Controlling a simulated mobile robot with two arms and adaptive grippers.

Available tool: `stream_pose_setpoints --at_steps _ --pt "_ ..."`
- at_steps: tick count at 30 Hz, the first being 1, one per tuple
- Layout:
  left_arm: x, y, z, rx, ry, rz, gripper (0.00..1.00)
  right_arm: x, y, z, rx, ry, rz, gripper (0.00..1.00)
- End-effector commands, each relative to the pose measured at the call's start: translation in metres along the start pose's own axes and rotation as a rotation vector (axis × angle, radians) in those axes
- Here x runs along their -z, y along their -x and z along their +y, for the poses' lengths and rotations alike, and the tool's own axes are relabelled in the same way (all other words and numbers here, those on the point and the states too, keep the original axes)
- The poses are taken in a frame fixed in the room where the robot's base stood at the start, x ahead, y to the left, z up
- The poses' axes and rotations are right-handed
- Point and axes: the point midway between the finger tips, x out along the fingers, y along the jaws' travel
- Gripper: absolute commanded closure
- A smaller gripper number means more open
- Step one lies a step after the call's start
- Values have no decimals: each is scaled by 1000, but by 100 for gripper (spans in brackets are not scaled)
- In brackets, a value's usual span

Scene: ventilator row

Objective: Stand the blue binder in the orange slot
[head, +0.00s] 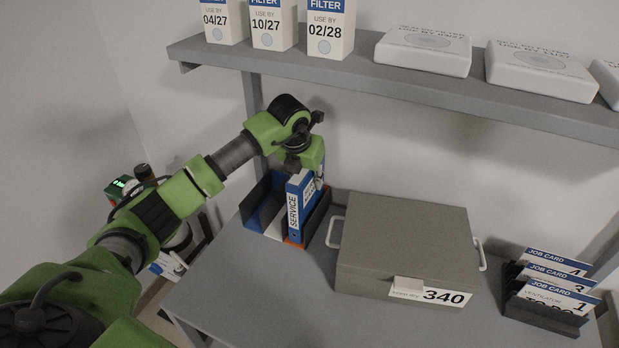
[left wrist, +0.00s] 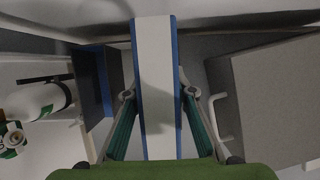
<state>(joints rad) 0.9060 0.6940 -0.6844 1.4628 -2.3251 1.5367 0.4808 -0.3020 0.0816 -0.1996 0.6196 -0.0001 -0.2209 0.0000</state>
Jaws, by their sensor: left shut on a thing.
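The blue binder (head: 294,212), with a white spine label reading SERVICE, stands upright in the dark rack (head: 319,216) on the grey bench. The orange slot (head: 294,243) shows as a strip of orange at the binder's foot, so the binder is in or directly over it. I cannot tell whether its base touches the slot floor. My left gripper (head: 308,176) is shut on the binder's upper part from above. In the left wrist view the binder (left wrist: 156,90) runs between both fingers. My right gripper is out of view.
A grey case (head: 405,230) labelled 340, with side handles, sits close right of the rack. A job card holder (head: 540,312) stands at the far right. A shelf (head: 440,86) with filter boxes and white packs overhangs the back of the bench (head: 225,275).

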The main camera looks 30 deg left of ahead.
Motion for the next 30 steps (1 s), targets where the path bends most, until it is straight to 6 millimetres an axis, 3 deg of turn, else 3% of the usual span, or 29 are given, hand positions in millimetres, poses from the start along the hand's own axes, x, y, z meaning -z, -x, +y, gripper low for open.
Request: stream_pose_setpoints --at_steps 1,2,3,17,24,30 --pt "0 -1 0 0 0 -4 100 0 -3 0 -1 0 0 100" --pt "1 -2 0 0 0 0 70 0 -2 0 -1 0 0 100" --pt "1 -1 0 0 0 0 60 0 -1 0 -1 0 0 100" --pt "-1 4 0 0 0 -2 59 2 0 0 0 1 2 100" --pt "-1 49 0 -1 -2 -7 59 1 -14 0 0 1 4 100" --pt "35 62 1 -3 -2 -1 59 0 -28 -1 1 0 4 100"
